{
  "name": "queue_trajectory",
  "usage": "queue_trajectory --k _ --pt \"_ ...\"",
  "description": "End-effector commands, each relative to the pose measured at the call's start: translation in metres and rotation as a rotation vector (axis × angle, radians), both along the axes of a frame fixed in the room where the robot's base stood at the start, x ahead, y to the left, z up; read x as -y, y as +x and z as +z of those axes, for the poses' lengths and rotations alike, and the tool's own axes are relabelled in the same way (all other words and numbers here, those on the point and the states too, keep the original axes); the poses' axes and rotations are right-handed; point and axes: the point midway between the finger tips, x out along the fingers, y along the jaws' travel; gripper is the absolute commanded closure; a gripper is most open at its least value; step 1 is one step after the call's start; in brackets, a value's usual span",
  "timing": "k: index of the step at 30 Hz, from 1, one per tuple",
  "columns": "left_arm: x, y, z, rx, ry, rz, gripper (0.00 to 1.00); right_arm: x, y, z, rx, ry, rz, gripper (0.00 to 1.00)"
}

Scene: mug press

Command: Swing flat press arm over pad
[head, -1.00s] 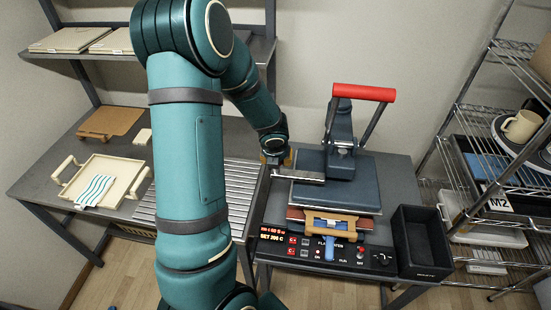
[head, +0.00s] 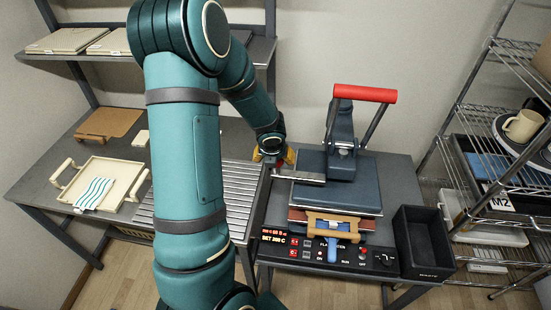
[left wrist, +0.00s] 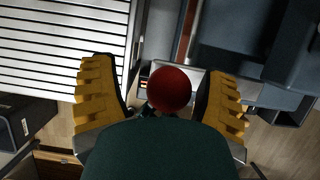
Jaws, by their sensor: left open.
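The flat press (head: 340,180) stands on the right-hand bench, with its dark blue upper plate over the lower pad and a red lift bar (head: 364,93) above. A grey metal side arm (head: 306,179) reaches from the plate toward my left gripper (head: 273,157). In the left wrist view a dark red ball knob (left wrist: 170,89) sits between the yellow fingers of the gripper (left wrist: 163,95). The fingers are open, with a gap on both sides of the knob. My right gripper is in neither view.
A slatted rack (head: 240,197) lies left of the press. A black waste bin (head: 423,243) stands at the front right. A cream tray (head: 135,183) with a striped cloth (head: 94,192) sits on the left table. A wire shelf (head: 505,215) stands at the right.

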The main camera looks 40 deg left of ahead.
Motion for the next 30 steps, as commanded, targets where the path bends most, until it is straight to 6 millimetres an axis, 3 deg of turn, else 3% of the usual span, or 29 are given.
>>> queue_trajectory --k 11,24,30 --pt "0.004 -0.003 0.011 0.004 -0.003 0.0 0.25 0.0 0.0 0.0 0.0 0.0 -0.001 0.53" --pt "0.021 -0.027 0.083 0.004 -0.002 0.001 0.25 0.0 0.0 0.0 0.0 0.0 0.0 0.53" --pt "0.026 -0.034 0.104 0.003 -0.002 0.0 0.25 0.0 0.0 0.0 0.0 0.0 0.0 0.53"
